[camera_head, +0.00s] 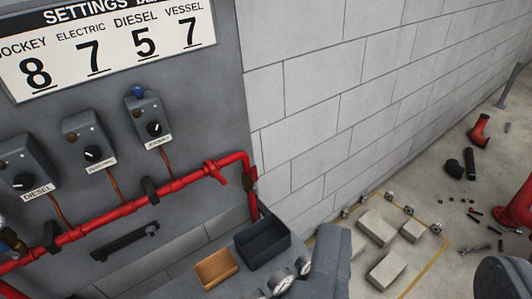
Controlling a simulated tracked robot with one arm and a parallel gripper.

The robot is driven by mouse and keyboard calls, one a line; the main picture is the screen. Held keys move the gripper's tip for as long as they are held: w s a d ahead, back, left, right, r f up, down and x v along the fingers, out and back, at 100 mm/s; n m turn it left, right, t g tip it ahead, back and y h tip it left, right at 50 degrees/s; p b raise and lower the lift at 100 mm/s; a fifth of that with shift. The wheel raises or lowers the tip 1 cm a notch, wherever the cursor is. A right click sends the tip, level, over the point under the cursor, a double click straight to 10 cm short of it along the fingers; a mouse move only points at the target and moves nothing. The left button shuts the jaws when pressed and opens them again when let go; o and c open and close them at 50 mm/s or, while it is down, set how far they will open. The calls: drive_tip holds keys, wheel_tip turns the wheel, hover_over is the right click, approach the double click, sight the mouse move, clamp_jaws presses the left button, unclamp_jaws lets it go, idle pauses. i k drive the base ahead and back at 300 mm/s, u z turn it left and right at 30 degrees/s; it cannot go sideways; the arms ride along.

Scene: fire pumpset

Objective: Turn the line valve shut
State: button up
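A red pipe (120,211) runs along the lower part of a grey panel (195,110), rises to the right and bends down at the panel's edge. I cannot tell which of these, if any, is the line valve. My gripper is not recognisable in this view.
Three switch boxes with black knobs, one labelled DIESEL (30,168), are above the pipe. A settings sign (100,45) reads 8, 7, 5, 7. Open bins (263,244) and gauges (303,265) are below. Blocks (377,228) and loose parts lie on the floor at right.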

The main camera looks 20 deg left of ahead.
sight(254, 174)
drive_tip(key=u, duration=0.45)
drive_tip(key=i, duration=1.05)
drive_tip(key=u, duration=0.65)
